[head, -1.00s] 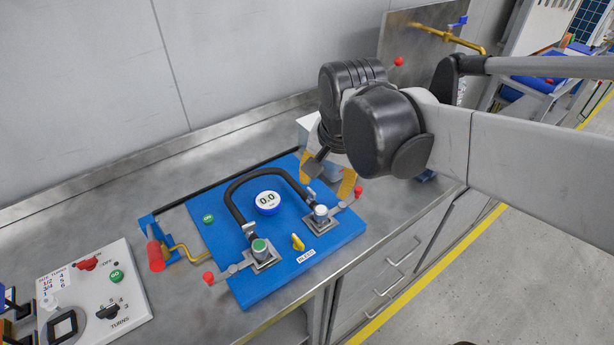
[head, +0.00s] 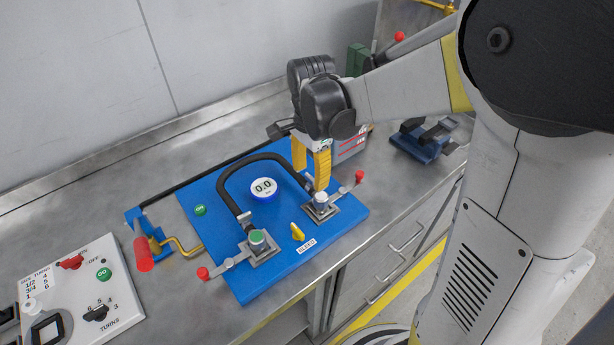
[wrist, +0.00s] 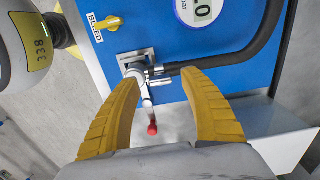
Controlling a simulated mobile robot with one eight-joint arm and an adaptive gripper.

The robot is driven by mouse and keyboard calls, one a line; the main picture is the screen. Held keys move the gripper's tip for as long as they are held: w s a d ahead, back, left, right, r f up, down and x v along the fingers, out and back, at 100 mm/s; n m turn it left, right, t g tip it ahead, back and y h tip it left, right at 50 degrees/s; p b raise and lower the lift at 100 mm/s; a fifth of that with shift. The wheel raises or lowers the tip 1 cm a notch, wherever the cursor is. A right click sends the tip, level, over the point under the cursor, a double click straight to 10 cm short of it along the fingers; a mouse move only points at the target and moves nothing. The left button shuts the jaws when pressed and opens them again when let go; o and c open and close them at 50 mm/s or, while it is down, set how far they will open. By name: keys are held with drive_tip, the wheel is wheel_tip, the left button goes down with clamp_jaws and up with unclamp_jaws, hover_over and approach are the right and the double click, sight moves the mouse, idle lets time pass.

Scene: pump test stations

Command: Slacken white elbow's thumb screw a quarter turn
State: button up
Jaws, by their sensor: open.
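The white-capped elbow (head: 320,199) stands on a metal clamp plate at the right of the blue panel (head: 225,270), with one end of the black hose (head: 232,180) joined to it. In the wrist view, the elbow (wrist: 137,74) has a small metal piece (wrist: 157,71) on its hose side; it may be the thumb screw, but it is too small to be sure. My gripper (head: 315,182) points down just behind the elbow. In the wrist view, my gripper (wrist: 156,78) is open, its yellow fingers spread on both sides of that metal piece, with nothing visibly held.
A red-knobbed lever (head: 345,188) sticks out beside the white elbow. A green-capped elbow (head: 257,238), a gauge (head: 263,188) reading 0.0 and a yellow bleed valve (head: 297,232) are close by. A grey box (head: 350,148) stands behind my gripper. A white control panel (head: 85,290) lies at left.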

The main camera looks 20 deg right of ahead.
drive_tip(key=shift+f, duration=0.85)
clamp_jaws()
